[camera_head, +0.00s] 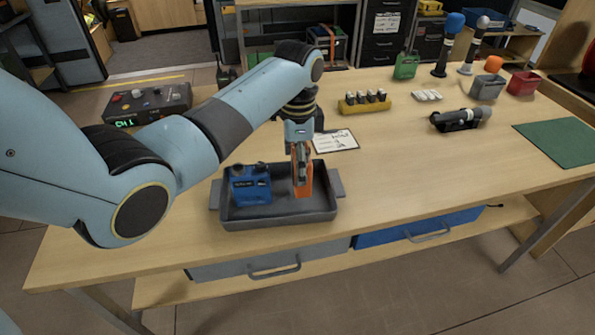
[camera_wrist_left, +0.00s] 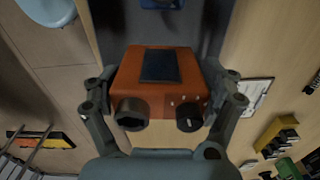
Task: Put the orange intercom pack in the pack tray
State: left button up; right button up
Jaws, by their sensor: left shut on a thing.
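The orange intercom pack (camera_head: 303,182) is in my left gripper (camera_head: 301,160), which points down over the right half of the dark grey pack tray (camera_head: 279,218). In the left wrist view the orange pack (camera_wrist_left: 183,64) sits between both fingers of the left gripper (camera_wrist_left: 162,100), its dark panel and two knobs facing the camera. The pack's lower end is within the tray's outline; I cannot tell whether it touches the floor. A blue intercom pack (camera_head: 251,184) stands in the left half of the tray. My right gripper is not in view.
A white card (camera_head: 334,140) lies behind the tray. A yellow battery holder (camera_head: 364,104), a black microphone (camera_head: 460,118) and a green pack (camera_head: 406,66) are farther back. A control box (camera_head: 148,104) stands at the left. The table right of the tray is clear.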

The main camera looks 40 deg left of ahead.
pick_arm(q)
notch_tip(320, 180, down, 3)
jog(key=shift+r, duration=0.1)
jog(key=shift+f, duration=0.45)
jog(key=o, duration=1)
jog(key=shift+f, duration=0.1)
jog(key=shift+o, duration=0.9)
notch_tip(320, 180, up, 12)
jog(key=shift+r, duration=0.15)
